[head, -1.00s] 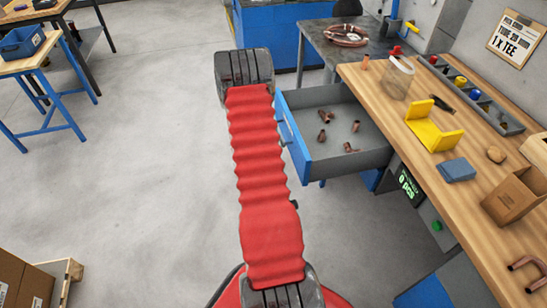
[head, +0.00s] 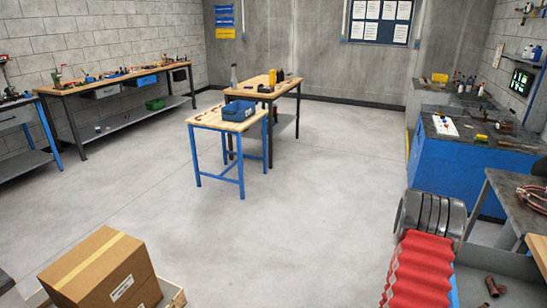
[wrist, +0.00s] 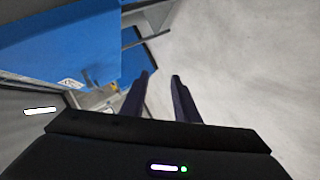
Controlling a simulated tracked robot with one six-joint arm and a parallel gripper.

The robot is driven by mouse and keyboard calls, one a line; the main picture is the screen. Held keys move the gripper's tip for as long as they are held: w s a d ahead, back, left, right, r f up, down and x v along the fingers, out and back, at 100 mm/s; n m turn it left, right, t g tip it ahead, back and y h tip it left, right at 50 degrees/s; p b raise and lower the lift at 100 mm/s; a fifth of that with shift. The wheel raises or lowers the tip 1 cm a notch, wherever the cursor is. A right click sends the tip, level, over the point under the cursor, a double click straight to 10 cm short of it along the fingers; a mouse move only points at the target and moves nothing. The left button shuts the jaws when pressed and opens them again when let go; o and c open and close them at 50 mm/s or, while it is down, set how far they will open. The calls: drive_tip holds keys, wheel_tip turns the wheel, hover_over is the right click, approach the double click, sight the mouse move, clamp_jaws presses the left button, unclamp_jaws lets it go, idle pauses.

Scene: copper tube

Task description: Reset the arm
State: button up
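My gripper (wrist: 161,75) shows in the wrist view. Its two dark fingers stand apart with bare floor between them and nothing held. Beyond the fingers lie grey floor on the right and a blue cabinet face (wrist: 60,45) on the left. In the head view my arm, in its red sleeve, shows at the lower right, and the gripper itself is not visible there. An open drawer (head: 515,264) with a copper fitting (head: 493,286) in it lies beside the arm.
A blue cabinet (head: 455,175) and a dark table (head: 510,200) with a copper coil (head: 535,198) stand at the right. A small blue-legged table (head: 215,122) stands mid-room. A cardboard box (head: 100,265) is at the lower left. The middle floor is clear.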

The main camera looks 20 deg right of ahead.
drive_tip(key=w+a+f+m+g+y, duration=0.1)
drive_tip(key=w+a+m+y, duration=0.1)
drive_tip(key=a+y, duration=0.25)
drive_tip(key=w+a+f+m+g+y, duration=0.1)
drive_tip(key=a+f+m+y, duration=0.15)
drive_tip(key=a, duration=0.35)
drive_tip(key=a+r+n+t+y, duration=0.1)
drive_tip(key=a+r, duration=0.8)
drive_tip(key=r, duration=0.4)
drive_tip(key=a+r+n+t+y, duration=0.1)
drive_tip(key=a+r+n+y, duration=0.1)
drive_tip(key=a+r, duration=0.7)
drive_tip(key=a+r+n+t+y, duration=0.1)
drive_tip(key=a+r+n, duration=0.1)
drive_tip(key=a+r, duration=0.8)
wheel_tip(320, 180, up, 9)
drive_tip(key=shift+f, duration=0.15)
drive_tip(key=shift+s, duration=0.1)
